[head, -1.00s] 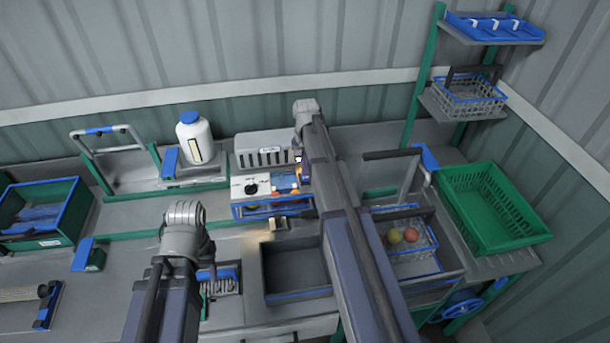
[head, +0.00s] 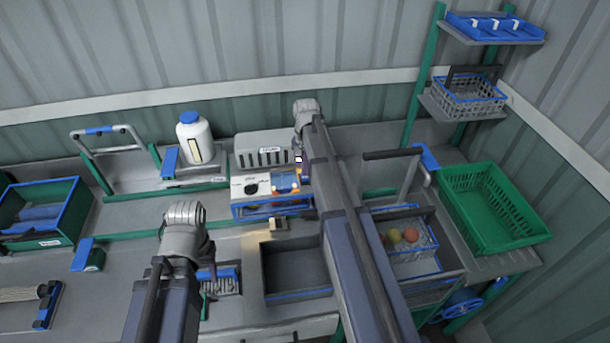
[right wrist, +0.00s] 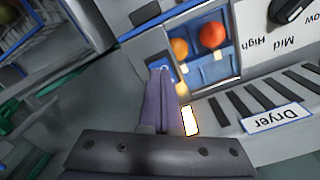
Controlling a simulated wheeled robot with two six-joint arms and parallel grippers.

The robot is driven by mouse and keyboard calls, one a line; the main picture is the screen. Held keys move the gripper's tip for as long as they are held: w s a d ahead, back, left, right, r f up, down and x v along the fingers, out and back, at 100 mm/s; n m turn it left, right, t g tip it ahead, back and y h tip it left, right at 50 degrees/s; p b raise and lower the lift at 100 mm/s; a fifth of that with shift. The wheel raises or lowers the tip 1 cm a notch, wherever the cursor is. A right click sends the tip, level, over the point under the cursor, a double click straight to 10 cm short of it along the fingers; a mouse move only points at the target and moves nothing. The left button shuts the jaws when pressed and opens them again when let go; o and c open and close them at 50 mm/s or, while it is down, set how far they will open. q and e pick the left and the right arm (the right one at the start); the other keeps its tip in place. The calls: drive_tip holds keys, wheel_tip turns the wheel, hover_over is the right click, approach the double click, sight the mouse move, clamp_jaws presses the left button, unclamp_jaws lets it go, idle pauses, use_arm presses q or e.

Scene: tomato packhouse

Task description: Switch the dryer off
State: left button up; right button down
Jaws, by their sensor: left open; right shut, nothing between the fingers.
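The dryer (head: 262,157) is a grey vented box with a white front panel, a black knob (head: 250,188) and a window. In the right wrist view its "Dryer" label (right wrist: 273,118) and knob (right wrist: 290,9) show upside down, beside Low, Mid and High. Where the knob points is unclear. A bright white rectangle (right wrist: 190,120) with an orange rim sits by the vents. My right gripper (head: 304,174) is shut and empty at the dryer's right side. Its purple fingers (right wrist: 161,72) end near a small blue part; contact is unclear. My left gripper (head: 209,262) is open, away from the dryer.
Red and orange fruit (right wrist: 211,35) shows in the dryer window. An empty grey tray (head: 297,268) lies in front. A green crate (head: 492,207) stands right, a white bottle (head: 195,138) left. A metal handle (head: 408,170) rises right of my right arm.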

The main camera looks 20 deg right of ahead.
sight(306, 178)
drive_tip(key=shift+f+b, duration=0.9)
idle(0.3)
wheel_tip(306, 178, up, 7)
drive_tip(key=p, duration=0.7)
idle(0.6)
drive_tip(key=s+a+f+n+b, duration=0.4)
drive_tip(key=s+a, duration=0.4)
drive_tip(key=s+a+f+n+b, duration=0.4)
drive_tip(key=s+a, duration=0.3)
drive_tip(key=a, duration=0.2)
drive_tip(key=s+a+f+n+h+b, duration=0.1)
drive_tip(key=s+a+f+n+b, duration=0.3)
drive_tip(key=s+a, duration=0.4)
drive_tip(key=shift+s+a+f+n+b, duration=0.3)
drive_tip(key=shift+a+n+b, duration=0.1)
drive_tip(key=shift+a, duration=0.2)
